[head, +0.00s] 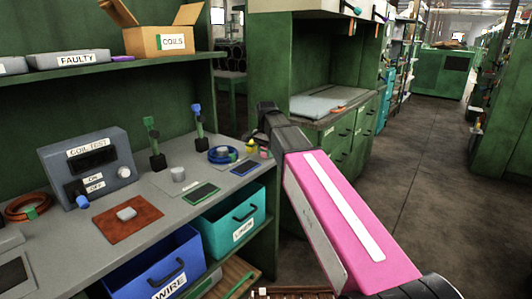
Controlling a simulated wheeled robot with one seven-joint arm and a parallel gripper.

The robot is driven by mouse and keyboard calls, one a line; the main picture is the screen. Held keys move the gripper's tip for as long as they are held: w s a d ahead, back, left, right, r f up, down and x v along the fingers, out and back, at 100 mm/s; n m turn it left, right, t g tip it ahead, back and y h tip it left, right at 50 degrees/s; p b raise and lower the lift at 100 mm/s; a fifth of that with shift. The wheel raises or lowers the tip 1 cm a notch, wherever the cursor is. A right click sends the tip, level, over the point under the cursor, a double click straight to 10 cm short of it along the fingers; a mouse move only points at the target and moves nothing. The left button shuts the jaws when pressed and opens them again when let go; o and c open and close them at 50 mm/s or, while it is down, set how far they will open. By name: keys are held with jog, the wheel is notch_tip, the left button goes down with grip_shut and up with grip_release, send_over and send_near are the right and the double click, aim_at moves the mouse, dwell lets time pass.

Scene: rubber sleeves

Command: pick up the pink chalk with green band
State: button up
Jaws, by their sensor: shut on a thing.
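My gripper (252,138) is at the right end of the grey workbench, at the far end of my pink and white arm. It is seen from behind and is small in the head view. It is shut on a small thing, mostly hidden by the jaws. Small pinkish and yellow bits (250,148) show just below the fingers, too small to identify. I cannot make out a pink chalk with a green band for certain.
On the workbench (150,190) stand a coil test box (88,165), a blue coil (222,155), a brown mat (127,222), a green-edged pad (202,191) and a blue pad (244,167). Blue (160,265) and teal (236,222) bins sit below. Open floor lies to the right.

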jog(key=shift+r, duration=0.8)
notch_tip(320, 180, up, 3)
jog(key=shift+w+f, duration=0.1)
jog(key=shift+f, duration=0.05)
jog(key=s+a+r, duration=0.6)
jog(key=s+a, duration=0.2)
jog(key=shift+s+r, duration=0.3)
jog(key=shift+r, duration=0.05)
